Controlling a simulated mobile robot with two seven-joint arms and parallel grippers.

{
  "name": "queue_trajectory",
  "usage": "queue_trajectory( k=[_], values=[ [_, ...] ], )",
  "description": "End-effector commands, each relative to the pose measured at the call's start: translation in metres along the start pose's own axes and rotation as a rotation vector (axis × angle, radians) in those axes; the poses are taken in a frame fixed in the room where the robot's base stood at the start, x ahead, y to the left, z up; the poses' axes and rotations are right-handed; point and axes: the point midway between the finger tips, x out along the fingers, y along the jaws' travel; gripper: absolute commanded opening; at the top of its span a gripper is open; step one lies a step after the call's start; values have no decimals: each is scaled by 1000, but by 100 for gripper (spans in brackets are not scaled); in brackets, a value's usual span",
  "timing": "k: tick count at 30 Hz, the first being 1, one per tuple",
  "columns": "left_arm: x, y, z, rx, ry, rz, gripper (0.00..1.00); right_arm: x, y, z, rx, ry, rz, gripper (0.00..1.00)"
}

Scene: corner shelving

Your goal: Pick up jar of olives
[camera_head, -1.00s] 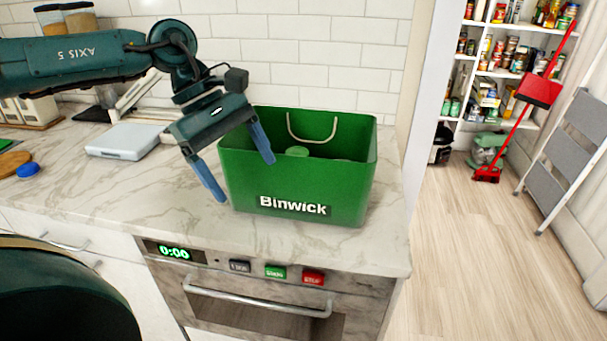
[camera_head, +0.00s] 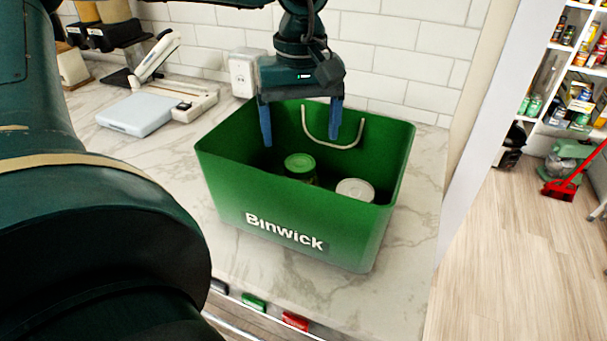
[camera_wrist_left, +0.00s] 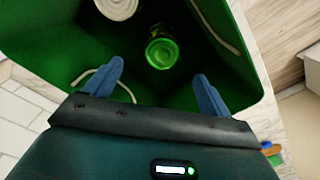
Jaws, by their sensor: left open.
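A jar with a green lid (camera_head: 300,166) stands inside the green Binwick bin (camera_head: 250,205). I take it for the jar of olives, though its label is hidden. In the left wrist view the jar (camera_wrist_left: 162,50) shows beyond the fingertips, roughly between them. My left gripper (camera_head: 301,140) is open and empty, pointing down over the back part of the bin, apart from the jar. In the left wrist view the open left gripper (camera_wrist_left: 158,75) has its two blue fingers spread. My right gripper is not in view.
A second container with a white lid (camera_head: 355,190) stands in the bin to the right of the jar. The bin has upright walls and a cord handle (camera_head: 333,140). A white scale-like device (camera_head: 140,115) lies on the marble counter at left. The tiled wall (camera_head: 415,60) is close behind.

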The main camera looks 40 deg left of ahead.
Motion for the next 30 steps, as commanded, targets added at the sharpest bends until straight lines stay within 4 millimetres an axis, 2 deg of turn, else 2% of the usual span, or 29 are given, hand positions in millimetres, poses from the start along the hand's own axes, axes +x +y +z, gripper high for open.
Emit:
queue_trajectory(
  k=[3, 11, 19, 28, 30],
  values=[
    [20, -1, 0, -1, -3, -3, 83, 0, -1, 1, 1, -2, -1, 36],
    [39, -2, 2, -2, -3, -2, 83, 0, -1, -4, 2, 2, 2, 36],
    [77, -4, 6, -1, -4, 0, 83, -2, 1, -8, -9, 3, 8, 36],
    [83, -4, 6, -2, -2, 5, 83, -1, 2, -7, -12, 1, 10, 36],
    [82, -4, 6, -2, -2, 5, 78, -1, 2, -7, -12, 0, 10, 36]
  ],
)
